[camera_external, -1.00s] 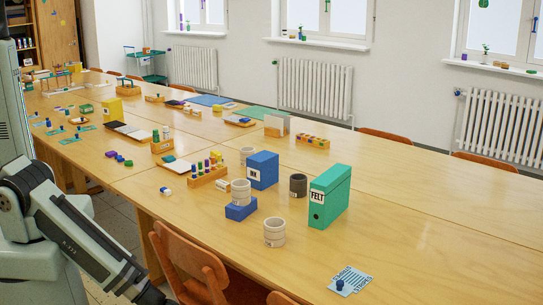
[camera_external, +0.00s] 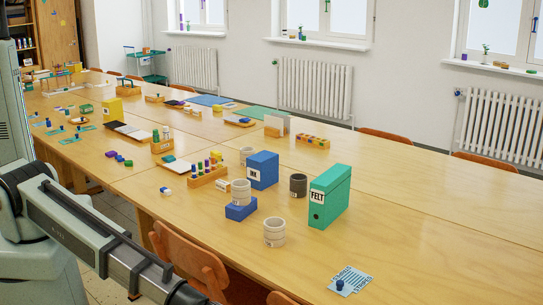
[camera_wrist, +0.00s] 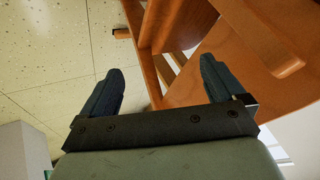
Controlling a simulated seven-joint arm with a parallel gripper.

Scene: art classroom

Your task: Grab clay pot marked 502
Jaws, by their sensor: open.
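Several round clay pots stand among boxes on the long table. One pale pot (camera_external: 274,232) is near the front edge. A third pale pot (camera_external: 247,154) is farther back, partly behind the blue box. A dark grey pot (camera_external: 298,185) stands between the blue box and the green box. The pots' marks are too small to read, so I cannot tell which is 502. My gripper (camera_wrist: 161,66) is open and empty in the wrist view, beside a wooden chair, with no pot in view there.
A blue box (camera_external: 263,170) and a tall green FELT box (camera_external: 329,197) stand close to the pots. Wooden chairs (camera_external: 188,262) line the near edge, by my arm. A blue-knobbed piece (camera_external: 340,286) lies on a card at front right. The table's right side is clear.

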